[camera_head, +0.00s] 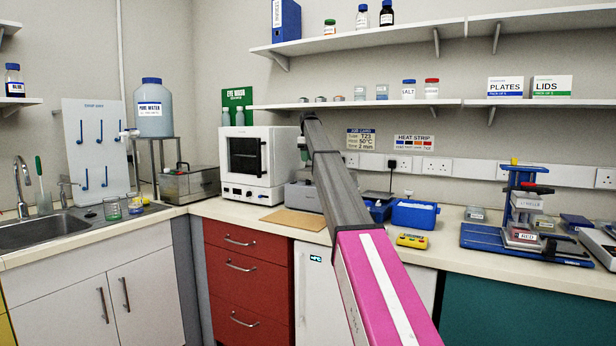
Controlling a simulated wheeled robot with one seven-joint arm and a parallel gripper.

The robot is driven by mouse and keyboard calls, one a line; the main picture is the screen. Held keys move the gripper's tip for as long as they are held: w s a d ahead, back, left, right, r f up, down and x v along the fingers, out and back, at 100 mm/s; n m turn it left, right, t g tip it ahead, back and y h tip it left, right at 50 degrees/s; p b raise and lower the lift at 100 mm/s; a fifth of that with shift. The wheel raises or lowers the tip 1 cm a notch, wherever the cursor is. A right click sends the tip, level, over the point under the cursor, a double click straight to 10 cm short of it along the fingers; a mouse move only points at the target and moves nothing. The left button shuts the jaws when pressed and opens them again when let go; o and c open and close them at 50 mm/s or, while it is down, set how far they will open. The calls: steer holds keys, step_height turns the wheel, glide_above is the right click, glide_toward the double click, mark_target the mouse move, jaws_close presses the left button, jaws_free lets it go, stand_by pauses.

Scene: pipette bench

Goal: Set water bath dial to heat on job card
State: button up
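The job card (360,139) is on the back wall under the lower shelf; it appears to read T23, 50°C and 2 min. A metal, lidded box (190,184) in the back left corner looks like the water bath; I cannot make out its dial. A grey unit (300,196) stands right of the white oven, partly hidden by my arm, so I cannot rule it out as the bath. My arm reaches up and away across the middle of the view. My gripper (303,152) is small, at its far end in front of the wall, apart from the metal box; its fingers are unclear.
A white oven (258,165) stands between the metal box and the grey unit. A heat strip card (414,141) hangs right of the job card. A brown board (293,220) lies at the bench front. Blue boxes (414,214) and a yellow device (411,241) are right of my arm.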

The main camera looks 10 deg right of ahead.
mark_target(308, 182)
step_height(308, 182, down, 11)
steer(key=shift+r, duration=0.1)
stand_by(0.4)
steer(key=c, duration=0.7)
